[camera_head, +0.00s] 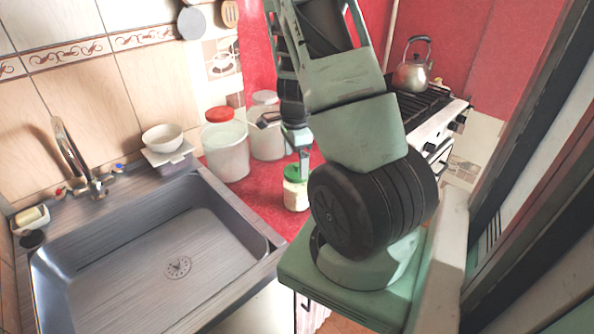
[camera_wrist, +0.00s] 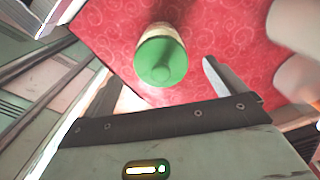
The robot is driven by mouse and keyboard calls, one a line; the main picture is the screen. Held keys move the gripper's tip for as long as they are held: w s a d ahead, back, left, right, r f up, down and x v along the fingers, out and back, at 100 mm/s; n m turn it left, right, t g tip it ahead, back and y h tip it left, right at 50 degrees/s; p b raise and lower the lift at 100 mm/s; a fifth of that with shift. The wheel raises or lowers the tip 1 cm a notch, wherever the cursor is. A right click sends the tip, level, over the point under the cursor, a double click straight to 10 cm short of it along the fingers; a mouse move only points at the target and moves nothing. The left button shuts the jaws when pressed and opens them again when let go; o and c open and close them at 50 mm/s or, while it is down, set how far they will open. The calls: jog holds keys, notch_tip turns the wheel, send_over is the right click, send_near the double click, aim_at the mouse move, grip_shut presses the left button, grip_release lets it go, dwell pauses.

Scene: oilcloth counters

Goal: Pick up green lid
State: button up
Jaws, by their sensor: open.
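The green lid (camera_head: 293,173) sits on a small jar with pale contents (camera_head: 295,195) on the red counter, just right of the sink. In the wrist view the lid (camera_wrist: 160,62) shows from above as a round green disc, with part of the pale jar (camera_wrist: 158,32) behind it. My gripper (camera_head: 302,164) points down, close above and beside the lid in the head view. In the wrist view its jaws are apart and empty, with the right finger clear of the lid. The left finger is hard to make out.
A large red-lidded jar (camera_head: 226,146) and another white container (camera_head: 267,130) stand behind the lid. The sink (camera_head: 160,255) lies left. A stove with a kettle (camera_head: 412,66) is at right. Bare red counter (camera_head: 254,192) surrounds the small jar.

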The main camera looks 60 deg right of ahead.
aim_at(295, 165)
jog(key=shift+f, duration=1.6)
jog(key=shift+c, duration=0.4)
jog(key=c, duration=1)
